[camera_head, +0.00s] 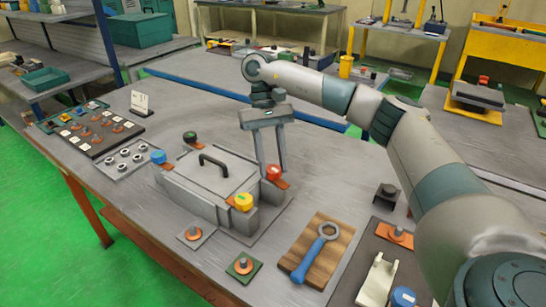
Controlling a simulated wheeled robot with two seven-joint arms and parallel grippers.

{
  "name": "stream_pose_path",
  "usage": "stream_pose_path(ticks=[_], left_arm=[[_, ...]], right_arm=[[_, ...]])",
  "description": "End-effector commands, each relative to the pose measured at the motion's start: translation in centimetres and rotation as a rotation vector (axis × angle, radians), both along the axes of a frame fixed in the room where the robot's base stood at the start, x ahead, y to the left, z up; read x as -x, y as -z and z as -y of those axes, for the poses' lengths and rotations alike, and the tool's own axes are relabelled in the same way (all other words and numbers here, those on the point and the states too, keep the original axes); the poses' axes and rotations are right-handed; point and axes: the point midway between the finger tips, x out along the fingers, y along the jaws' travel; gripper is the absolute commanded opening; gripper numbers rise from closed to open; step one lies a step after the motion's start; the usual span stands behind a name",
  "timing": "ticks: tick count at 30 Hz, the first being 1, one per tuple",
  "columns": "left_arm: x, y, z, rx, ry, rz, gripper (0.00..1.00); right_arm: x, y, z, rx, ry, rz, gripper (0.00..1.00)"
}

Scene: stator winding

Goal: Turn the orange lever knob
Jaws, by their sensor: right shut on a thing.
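The orange lever knob (273,173) sits at the right corner of a grey metal box (208,175) with a black handle on its lid. My right gripper (273,170) reaches down from above, one finger on each side of the knob, and is shut on it. The lever under the knob is partly visible as an orange plate at its right. A yellow knob (243,202), a blue knob (158,156) and a dark green knob (190,136) sit at the box's other corners. My left gripper is not in view.
A wooden board with a blue wrench (316,252) lies right of the box. Small plates with posts (243,266) lie in front. A tray of parts (91,131) and a white card (141,103) stand at the left. The table behind the box is mostly clear.

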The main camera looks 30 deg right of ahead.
Motion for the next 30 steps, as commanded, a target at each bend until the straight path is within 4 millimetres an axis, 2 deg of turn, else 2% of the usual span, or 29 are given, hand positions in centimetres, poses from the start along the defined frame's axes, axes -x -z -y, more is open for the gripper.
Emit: stream_pose_path(ticks=[6, 12, 26, 27, 29, 30], left_arm=[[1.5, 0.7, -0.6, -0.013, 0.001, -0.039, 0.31], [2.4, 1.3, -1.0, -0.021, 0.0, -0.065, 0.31], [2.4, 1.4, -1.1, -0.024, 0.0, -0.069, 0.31], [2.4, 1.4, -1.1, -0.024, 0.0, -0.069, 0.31], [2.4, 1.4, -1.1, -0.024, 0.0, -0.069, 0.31], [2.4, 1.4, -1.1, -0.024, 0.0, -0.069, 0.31]], right_arm=[[0.1, 0.3, -0.2, 0.002, -0.138, -0.007, 0.12], [0.1, 0.4, -0.2, 0.002, -0.202, -0.007, 0.12], [0.1, 0.5, -0.2, 0.001, -0.218, -0.007, 0.12], [0.1, 0.5, -0.2, 0.001, -0.217, -0.006, 0.41], [0.1, 0.5, -0.2, 0.001, -0.216, -0.005, 0.53], [0.1, 0.4, -0.2, 0.001, -0.216, -0.005, 0.53]])
